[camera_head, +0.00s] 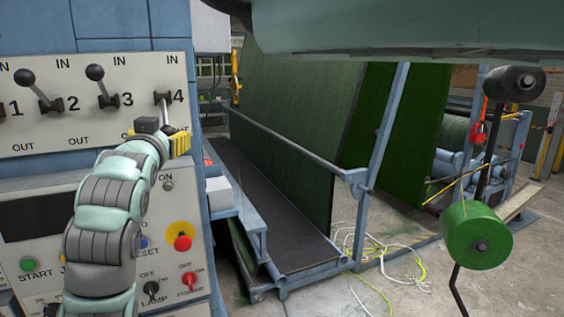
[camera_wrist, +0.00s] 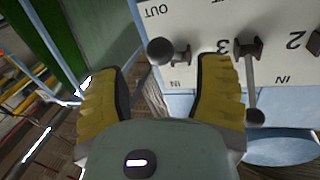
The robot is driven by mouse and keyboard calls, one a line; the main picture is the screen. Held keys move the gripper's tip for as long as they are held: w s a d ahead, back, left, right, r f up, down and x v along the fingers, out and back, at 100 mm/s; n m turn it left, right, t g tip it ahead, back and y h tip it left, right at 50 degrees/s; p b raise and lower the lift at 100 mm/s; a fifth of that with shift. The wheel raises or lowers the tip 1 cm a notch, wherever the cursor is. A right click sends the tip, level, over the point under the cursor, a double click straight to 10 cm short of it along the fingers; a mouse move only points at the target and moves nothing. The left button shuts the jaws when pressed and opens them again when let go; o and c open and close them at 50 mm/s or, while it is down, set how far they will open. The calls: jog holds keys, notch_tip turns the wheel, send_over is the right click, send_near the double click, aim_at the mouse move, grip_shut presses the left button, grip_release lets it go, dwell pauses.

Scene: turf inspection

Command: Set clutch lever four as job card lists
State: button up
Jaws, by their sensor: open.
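Clutch lever four (camera_head: 163,99) is at the right end of the upper panel. Its rod slants down from its bracket toward my gripper, which hides its end in the head view. In the wrist view, which is upside down, its dark ball knob (camera_wrist: 160,51) shows between the yellow fingers of my gripper (camera_wrist: 160,80). My gripper (camera_head: 180,143) is open just below the lever's bracket. No contact with the knob can be made out. I see no job card.
Lever three (camera_head: 95,73) and lever two (camera_head: 27,77) point up toward IN. Below are a red emergency button (camera_head: 182,242), a power switch (camera_head: 191,279) and a green start button (camera_head: 27,264). A railed walkway (camera_head: 275,205) and loose cables (camera_head: 385,262) lie to the right.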

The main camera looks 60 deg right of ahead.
aim_at(167, 129)
jog(key=shift+p+x, duration=0.9)
jog(key=shift+x, duration=1.95)
jog(key=shift+f, duration=0.1)
jog(key=shift+c, duration=0.3)
grip_shut()
